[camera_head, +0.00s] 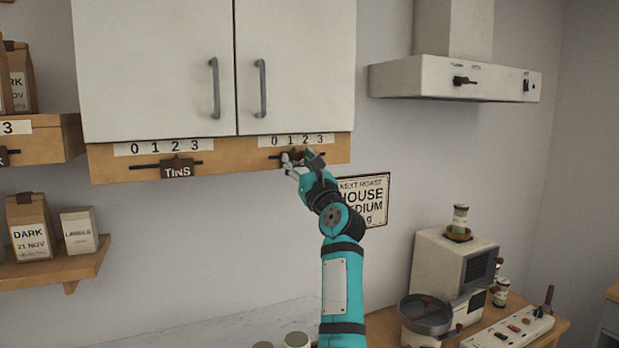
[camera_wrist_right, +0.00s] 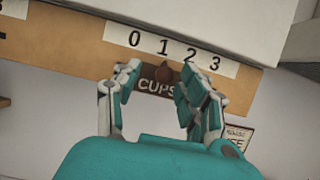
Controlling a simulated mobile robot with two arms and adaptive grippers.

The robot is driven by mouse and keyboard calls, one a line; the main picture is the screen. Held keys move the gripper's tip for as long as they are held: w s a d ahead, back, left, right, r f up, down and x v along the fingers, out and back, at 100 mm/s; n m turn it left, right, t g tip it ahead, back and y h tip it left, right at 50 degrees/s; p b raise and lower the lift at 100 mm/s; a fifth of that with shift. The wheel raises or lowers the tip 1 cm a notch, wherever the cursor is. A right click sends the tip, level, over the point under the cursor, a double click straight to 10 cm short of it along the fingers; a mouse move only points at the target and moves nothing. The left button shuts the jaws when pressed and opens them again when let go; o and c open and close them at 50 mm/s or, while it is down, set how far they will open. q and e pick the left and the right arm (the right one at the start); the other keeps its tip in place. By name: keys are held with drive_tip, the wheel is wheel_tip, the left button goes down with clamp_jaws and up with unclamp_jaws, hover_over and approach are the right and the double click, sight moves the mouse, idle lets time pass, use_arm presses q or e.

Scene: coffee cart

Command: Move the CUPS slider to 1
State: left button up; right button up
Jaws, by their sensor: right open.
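The CUPS slider (camera_wrist_right: 157,84) is a dark brown tag with a round knob, on the wooden rail under the right cabinet door. Its white scale (camera_wrist_right: 176,48) reads 0 to 3, and the slider sits below the 1, perhaps slightly toward the 2; the exact spot is hard to tell. My right gripper (camera_head: 291,164) is open at the slider, with one finger on each side of it in the right wrist view (camera_wrist_right: 156,92). I cannot tell whether either finger touches it. The gripper partly covers the slider in the head view. My left gripper is not in view.
The TINS slider (camera_head: 177,168) is on the same rail to the left, under its 2. The white cabinet (camera_head: 155,70) is just above. A House Medium sign (camera_head: 375,190) hangs to the right, behind my arm. A machine (camera_head: 440,265) stands on the counter lower right.

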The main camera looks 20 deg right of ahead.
drive_tip(key=v, duration=1)
drive_tip(key=shift+s+f, duration=0.15)
drive_tip(key=shift+s, duration=0.2)
